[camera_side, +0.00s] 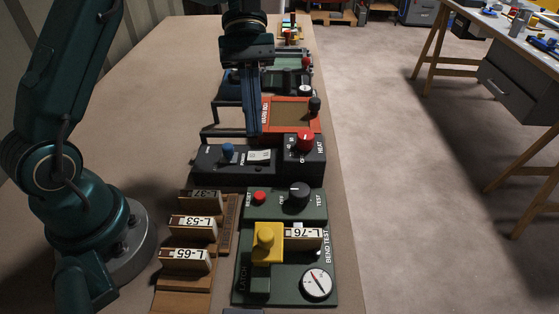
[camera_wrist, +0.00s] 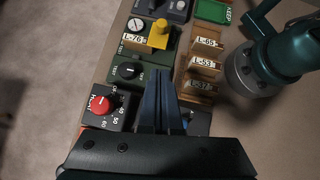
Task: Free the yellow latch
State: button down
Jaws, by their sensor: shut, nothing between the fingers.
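The yellow latch (camera_side: 266,245) is a block with a round knob on top, on the green bend test panel (camera_side: 322,281). It sits at the left end of the test piece marked L-76 (camera_side: 303,238), seeming to overlap that end. The word LATCH is printed on the panel below it. The latch also shows in the wrist view (camera_wrist: 158,37), with the L-76 piece (camera_wrist: 134,37) beside it. My gripper (camera_side: 252,134) is shut and empty. Its blue fingers hang above the panels, well behind the latch in the side view. The fingers also show in the wrist view (camera_wrist: 160,76).
The green panel has a black TEST knob (camera_side: 298,194), a red button (camera_side: 260,196) and a dial (camera_side: 317,283). Behind it are a red HEAT knob (camera_side: 305,141) and an orange-framed panel (camera_side: 291,114). Racked pieces L-53 (camera_side: 194,226) and L-65 (camera_side: 185,259) stand left of the latch.

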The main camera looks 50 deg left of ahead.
aim_at(260, 239)
jog(key=x, duration=1)
jog(key=shift+s+f, duration=0.1)
jog(key=s+d, duration=0.1)
jog(key=d, duration=0.1)
jog(key=shift+s+d, duration=0.25)
jog(key=shift+s, duration=0.1)
jog(key=shift+s+d, duration=0.2)
jog(key=shift+d, duration=0.15)
jog(key=shift+s+d, duration=1.3)
jog(key=shift+s, duration=0.1)
